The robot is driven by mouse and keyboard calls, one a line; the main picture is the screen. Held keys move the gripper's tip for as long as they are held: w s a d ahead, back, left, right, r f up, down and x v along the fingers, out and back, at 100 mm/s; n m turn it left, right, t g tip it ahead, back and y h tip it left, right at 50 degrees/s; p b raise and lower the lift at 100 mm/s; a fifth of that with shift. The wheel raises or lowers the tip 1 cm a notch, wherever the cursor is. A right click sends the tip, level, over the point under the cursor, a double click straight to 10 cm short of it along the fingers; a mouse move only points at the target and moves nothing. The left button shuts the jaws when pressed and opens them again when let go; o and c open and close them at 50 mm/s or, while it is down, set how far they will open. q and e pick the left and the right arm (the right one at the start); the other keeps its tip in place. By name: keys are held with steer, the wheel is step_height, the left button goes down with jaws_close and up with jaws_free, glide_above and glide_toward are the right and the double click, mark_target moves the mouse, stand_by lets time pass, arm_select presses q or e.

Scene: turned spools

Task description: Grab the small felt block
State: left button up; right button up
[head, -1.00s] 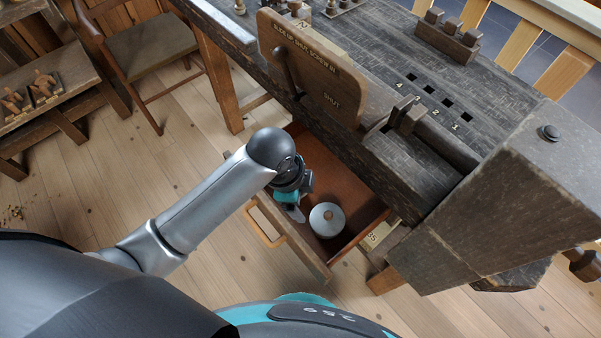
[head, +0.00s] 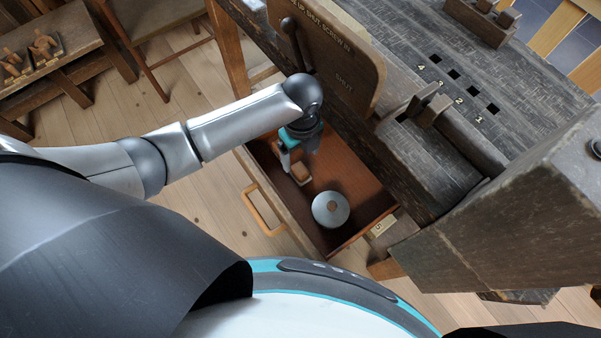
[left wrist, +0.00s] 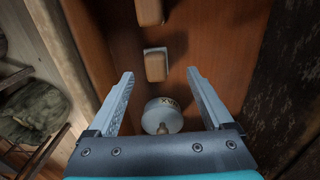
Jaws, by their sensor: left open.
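A small wooden block with a pale, felt-like strip along one edge (left wrist: 155,67) lies in the open drawer (head: 352,238). In the left wrist view it shows between my open left fingertips (left wrist: 160,74), apart from both. In the head view, a small wooden block (head: 302,174) shows just below my left gripper (head: 298,158), which hangs over the drawer and partly hides what lies there. A second wooden block (left wrist: 149,12) lies farther up in the wrist view, cut by the frame edge. Which block is which across views is unclear. My right gripper is not in view.
A round grey tin marked with "WAX" (left wrist: 163,116) lies in the drawer; it also shows in the head view (head: 330,209). The dark workbench (head: 420,150) and its upright vise board (head: 340,60) stand close to my left arm. The drawer has a wooden handle (head: 262,212).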

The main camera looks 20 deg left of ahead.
mark_target(299, 167)
arm_select(q)
steer(key=shift+f, duration=0.85)
steer(key=f, duration=0.1)
steer(key=f+b, duration=0.1)
steer(key=f, duration=0.1)
steer(key=f+b, duration=0.1)
steer(key=shift+s+a+f, duration=0.15)
steer(key=shift+s+f, duration=0.15)
steer(key=shift+f, duration=0.05)
steer(key=shift+r, duration=0.1)
jaws_close()
